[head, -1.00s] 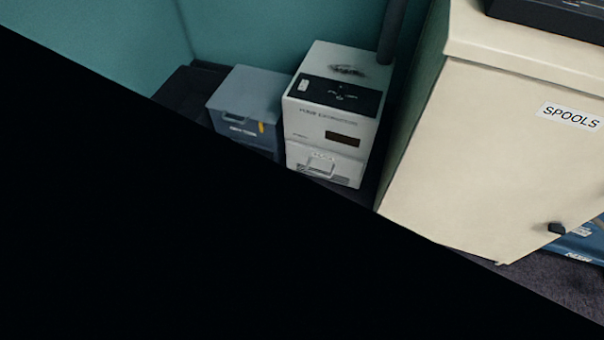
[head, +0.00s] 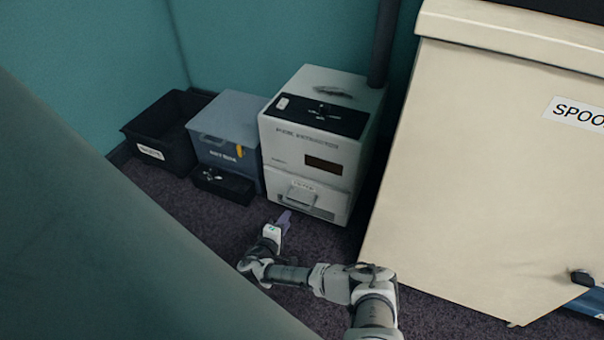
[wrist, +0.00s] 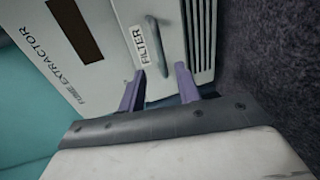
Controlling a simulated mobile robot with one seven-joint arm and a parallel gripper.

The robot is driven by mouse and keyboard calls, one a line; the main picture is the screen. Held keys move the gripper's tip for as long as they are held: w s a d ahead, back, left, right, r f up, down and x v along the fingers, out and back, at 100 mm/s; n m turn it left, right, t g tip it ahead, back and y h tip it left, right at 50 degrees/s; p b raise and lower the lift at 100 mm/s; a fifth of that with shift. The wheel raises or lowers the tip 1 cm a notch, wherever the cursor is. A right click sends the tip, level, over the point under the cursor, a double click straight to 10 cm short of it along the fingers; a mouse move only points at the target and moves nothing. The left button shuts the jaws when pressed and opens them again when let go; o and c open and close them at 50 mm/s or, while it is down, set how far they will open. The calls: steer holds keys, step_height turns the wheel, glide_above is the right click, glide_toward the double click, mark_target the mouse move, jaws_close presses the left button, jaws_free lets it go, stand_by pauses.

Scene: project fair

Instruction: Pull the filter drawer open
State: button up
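The filter drawer (head: 322,211) is the lower front of the white fume extractor (head: 304,150) in the head view. In the wrist view the FILTER label (wrist: 149,42) and the extractor front appear turned sideways. My gripper (head: 284,216) is in front of and below the drawer. Its two purple fingers (wrist: 160,72) stand apart with nothing visibly held. They point at the drawer front near the handle; I cannot tell whether they touch it.
A blue-grey box (head: 228,128) with a low dark tray (head: 222,186) at its front stands left of the extractor. A black bin (head: 150,151) is farther left. The cream SPOOLS cabinet (head: 470,170) rises at right. Dark carpet (head: 190,205) is clear in front.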

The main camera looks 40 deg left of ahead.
steer(key=b+x, duration=0.3)
steer(key=x, duration=0.8)
steer(key=shift+b, duration=0.4)
jaws_close()
